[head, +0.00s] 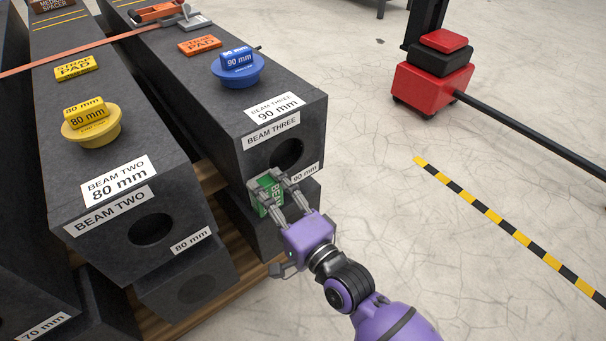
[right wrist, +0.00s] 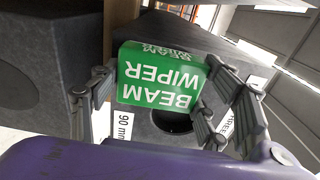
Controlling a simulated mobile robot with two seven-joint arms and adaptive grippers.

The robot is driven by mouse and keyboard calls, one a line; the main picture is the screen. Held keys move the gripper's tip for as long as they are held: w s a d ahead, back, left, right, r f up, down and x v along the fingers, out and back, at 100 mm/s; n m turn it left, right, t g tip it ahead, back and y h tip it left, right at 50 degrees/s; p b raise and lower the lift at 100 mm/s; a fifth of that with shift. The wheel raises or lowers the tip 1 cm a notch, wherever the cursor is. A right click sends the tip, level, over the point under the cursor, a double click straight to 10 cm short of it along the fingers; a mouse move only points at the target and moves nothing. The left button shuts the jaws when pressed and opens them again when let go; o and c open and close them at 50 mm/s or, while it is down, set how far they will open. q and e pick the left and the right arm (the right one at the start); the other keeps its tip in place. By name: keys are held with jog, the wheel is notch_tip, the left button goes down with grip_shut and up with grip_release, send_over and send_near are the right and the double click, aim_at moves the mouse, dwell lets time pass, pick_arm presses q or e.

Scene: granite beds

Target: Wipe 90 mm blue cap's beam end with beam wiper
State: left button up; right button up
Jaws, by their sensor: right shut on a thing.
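The blue 90 mm cap (head: 237,68) sits on top of the beam marked BEAM THREE 90 mm (head: 215,115). That beam's front end has a dark round hole (head: 287,154), which also shows in the right wrist view (right wrist: 172,122). My right gripper (head: 277,184) is shut on the green beam wiper (head: 267,193) in front of this end, left of and below the hole. In the right wrist view the wiper (right wrist: 160,78) sits between the fingers, its label upside down, and hides part of the end face. I cannot tell whether it touches the face. My left gripper is not in view.
BEAM TWO (head: 95,180) with a yellow 80 mm cap (head: 91,126) lies to the left. An orange strap (head: 80,58) crosses the beams. A red and black wheeled unit (head: 436,75) stands back right. The floor right of BEAM THREE is clear up to a striped line (head: 510,230).

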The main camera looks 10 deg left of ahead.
jog(key=shift+r+p, duration=1.05)
jog(key=shift+r, duration=0.35)
jog(key=shift+f+b, duration=0.9)
jog(key=shift+f, duration=0.6)
jog(key=shift+r, duration=0.1)
jog(key=shift+s, duration=0.1)
jog(key=shift+p+v, duration=0.3)
jog(key=shift+v, duration=0.55)
